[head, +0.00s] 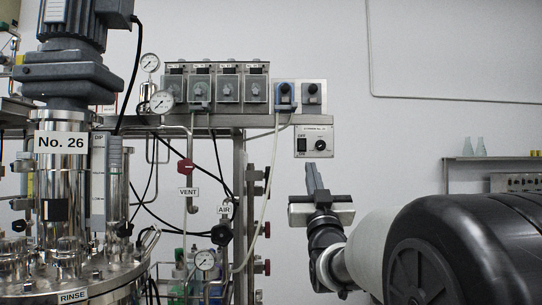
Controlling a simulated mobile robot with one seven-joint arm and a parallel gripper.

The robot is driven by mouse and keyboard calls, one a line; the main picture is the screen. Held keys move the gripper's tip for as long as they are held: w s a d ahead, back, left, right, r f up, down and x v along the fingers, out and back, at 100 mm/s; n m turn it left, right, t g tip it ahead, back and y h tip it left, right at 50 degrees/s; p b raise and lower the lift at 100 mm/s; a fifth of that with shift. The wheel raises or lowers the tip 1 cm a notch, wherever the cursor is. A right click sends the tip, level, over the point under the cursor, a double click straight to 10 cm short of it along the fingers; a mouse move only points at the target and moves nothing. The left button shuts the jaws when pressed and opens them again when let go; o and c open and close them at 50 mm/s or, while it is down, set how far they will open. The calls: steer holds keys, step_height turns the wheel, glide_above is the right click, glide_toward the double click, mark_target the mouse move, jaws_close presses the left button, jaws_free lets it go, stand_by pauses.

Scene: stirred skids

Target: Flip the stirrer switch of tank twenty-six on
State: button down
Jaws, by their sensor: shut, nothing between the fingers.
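The steel tank labelled No. 26 (62,170) stands at the left with its stirrer motor on top. A small pale control box (314,152) hangs under the shelf at the right end of the frame. I see no clear contact.
Above the box, a shelf (215,121) carries several grey flow units and two dark-knobbed units. Pressure gauges (162,102), a red VENT valve (185,166) and cables lie left of my gripper. A side shelf (490,158) holds flasks at the right. Bare wall lies between.

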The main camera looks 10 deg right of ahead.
steer(key=p, duration=0.1)
glide_toward(302, 145)
step_height(302, 145, up, 4)
steer(key=w, duration=0.3)
steer(key=shift+w+d+f, duration=0.2)
steer(key=shift+d+f, duration=0.1)
steer(key=shift+d, duration=0.05)
steer(key=shift+w, duration=0.35)
steer(key=shift+h, duration=0.3)
